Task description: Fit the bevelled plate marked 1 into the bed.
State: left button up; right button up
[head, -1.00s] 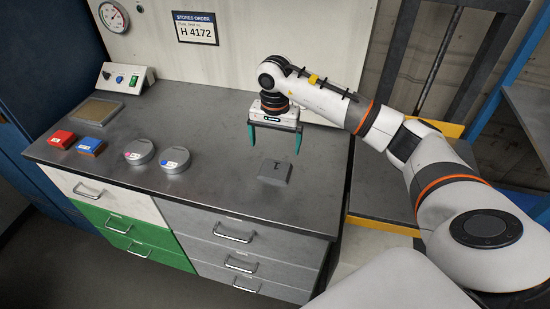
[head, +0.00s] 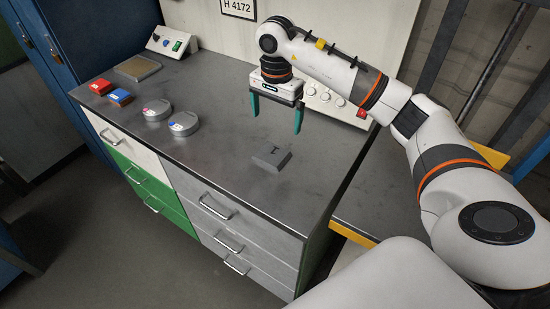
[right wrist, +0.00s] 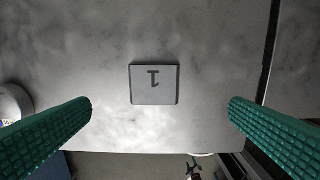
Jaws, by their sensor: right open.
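The bevelled grey plate marked 1 (head: 271,157) lies flat on the bench top, right of its middle. In the right wrist view the plate (right wrist: 154,84) lies between the two green fingers, farther off than they are, with its mark upside down. My right gripper (head: 275,118) hangs above the bench, behind and above the plate. Its green fingers are wide apart with nothing between them, and they also show in the right wrist view (right wrist: 160,125). A shallow tray with a tan inside (head: 122,68) sits at the back left; I cannot tell whether it is the bed. My left gripper is not seen.
A red block (head: 101,86), a blue block (head: 120,97) and two round grey tins (head: 157,110) (head: 184,123) stand on the left half of the bench (head: 220,160). A switch box (head: 172,43) is at the back. Bench around the plate is clear.

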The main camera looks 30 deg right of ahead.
jog(key=p, duration=0.2)
send_over(272, 153)
notch_tip(272, 153, down, 6)
jog(key=shift+s, duration=0.15)
jog(key=shift+d+f, duration=0.1)
jog(key=shift+f, duration=0.2)
jog(key=f, duration=0.2)
jog(key=f+p, duration=0.1)
jog(key=f, duration=0.2)
jog(key=shift+a, duration=0.2)
jog(key=shift+f, duration=0.15)
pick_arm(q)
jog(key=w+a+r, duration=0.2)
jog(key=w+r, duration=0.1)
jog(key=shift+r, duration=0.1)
